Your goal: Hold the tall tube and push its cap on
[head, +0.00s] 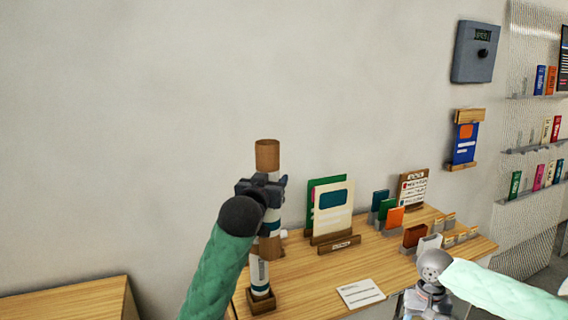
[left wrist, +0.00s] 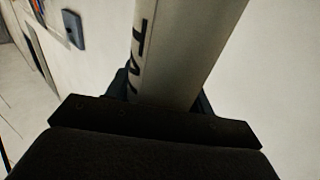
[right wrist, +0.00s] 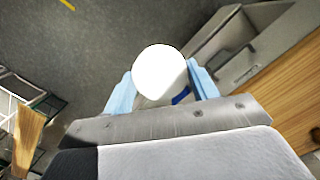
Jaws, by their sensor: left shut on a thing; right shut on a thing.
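A tall white tube with brown end sections and a dark teal band stands upright in the head view, its brown top (head: 267,155) highest. My left gripper (head: 270,187) is shut around its upper part, hiding some of it. The left wrist view shows the white tube wall (left wrist: 185,50) with black lettering between the fingers. My right gripper (right wrist: 160,88) is shut on a round white thing (right wrist: 159,72), perhaps the cap, seen end-on between its pale blue fingers. In the head view my right gripper is low at the right, well apart from the tube; its held thing is not clear there.
Below the tube, a white labelled part (head: 259,275) stands in a square wooden base (head: 261,303) on the wooden table (head: 318,285). Card stands (head: 333,210), small boxes (head: 395,217) and a flat card (head: 361,293) sit to the right.

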